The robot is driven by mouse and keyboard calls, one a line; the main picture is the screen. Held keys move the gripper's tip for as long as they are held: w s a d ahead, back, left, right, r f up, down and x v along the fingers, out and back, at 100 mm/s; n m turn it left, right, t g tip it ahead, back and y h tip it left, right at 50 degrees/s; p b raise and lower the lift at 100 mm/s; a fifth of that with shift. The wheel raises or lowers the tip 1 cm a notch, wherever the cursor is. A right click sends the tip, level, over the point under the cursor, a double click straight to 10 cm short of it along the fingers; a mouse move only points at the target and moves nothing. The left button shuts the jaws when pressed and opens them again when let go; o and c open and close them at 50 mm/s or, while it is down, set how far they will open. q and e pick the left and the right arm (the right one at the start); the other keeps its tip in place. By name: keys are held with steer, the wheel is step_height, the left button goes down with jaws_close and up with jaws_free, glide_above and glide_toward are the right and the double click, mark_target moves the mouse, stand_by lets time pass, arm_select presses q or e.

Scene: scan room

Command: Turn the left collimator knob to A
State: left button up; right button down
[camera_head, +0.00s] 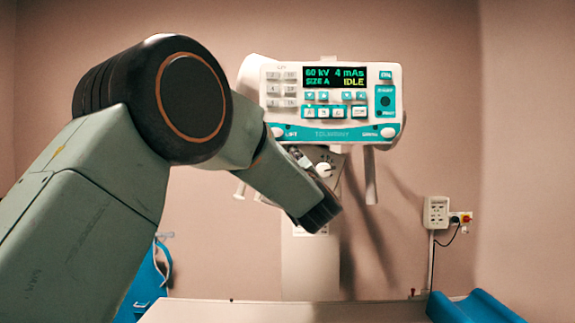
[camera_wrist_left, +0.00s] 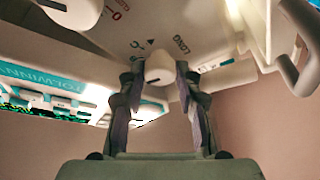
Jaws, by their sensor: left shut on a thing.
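A white knob (camera_wrist_left: 159,68) sits between the two fingers of my left gripper (camera_wrist_left: 159,78) in the left wrist view. The gripper is shut on it, one finger on each side. A short dark mark shows on the knob; I cannot tell which setting it marks. A second white knob (camera_wrist_left: 72,10) is partly cut off at the top left. In the head view one white collimator knob (camera_head: 323,171) shows beside my left forearm, below the console. My forearm hides the other knob and most of the gripper. My right gripper is not in view.
The console (camera_head: 330,76) above reads 60 kV, 4 mAs, SIZE A, IDLE. A wall socket box (camera_head: 436,210) is at the right, and a blue pad (camera_head: 475,306) at the lower right.

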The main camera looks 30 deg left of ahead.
arm_select(q)
steer(key=shift+r, duration=0.3)
steer(key=o, duration=0.8)
steer(key=shift+o, duration=0.4)
steer(key=shift+f, duration=0.1)
steer(key=v, duration=1.2)
steer(key=shift+a+f, duration=0.1)
steer(key=shift+f, duration=0.05)
